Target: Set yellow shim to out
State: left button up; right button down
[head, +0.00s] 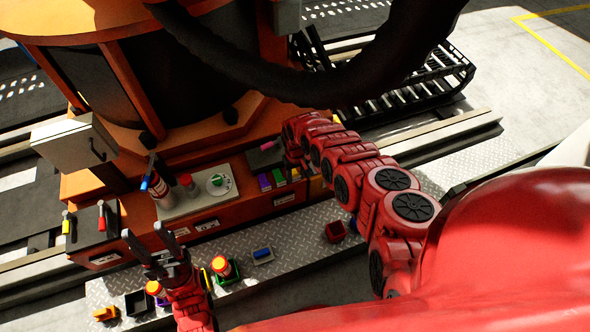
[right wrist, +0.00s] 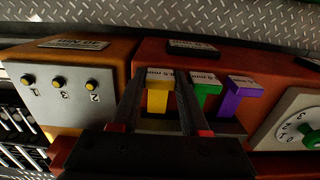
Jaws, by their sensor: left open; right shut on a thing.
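The yellow shim (right wrist: 157,101) is a T-shaped piece in a row with a green shim (right wrist: 206,98) and a purple shim (right wrist: 236,98) on the orange cabinet. My right gripper (right wrist: 158,92) has a finger on each side of the yellow shim and is shut on it. The shim still lines up with its neighbours; whether its lower end is seated is hidden. In the head view my right gripper (head: 293,160) is at the row's right end, with the purple shim (head: 264,182) further left. My left gripper (head: 145,240) is open and empty at lower left.
A dial with a green knob (head: 217,181) is left of the shims. A button panel (right wrist: 58,88) lies on the other side.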

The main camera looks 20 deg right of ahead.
aim_at(297, 176)
jog(key=c, duration=0.7)
grip_release()
jog(key=shift+s, duration=0.3)
jog(key=shift+w+r, duration=0.15)
jog(key=shift+r, duration=0.3)
notch_tip(297, 176, up, 16)
jog(key=p, duration=0.3)
jog(key=shift+r, duration=0.25)
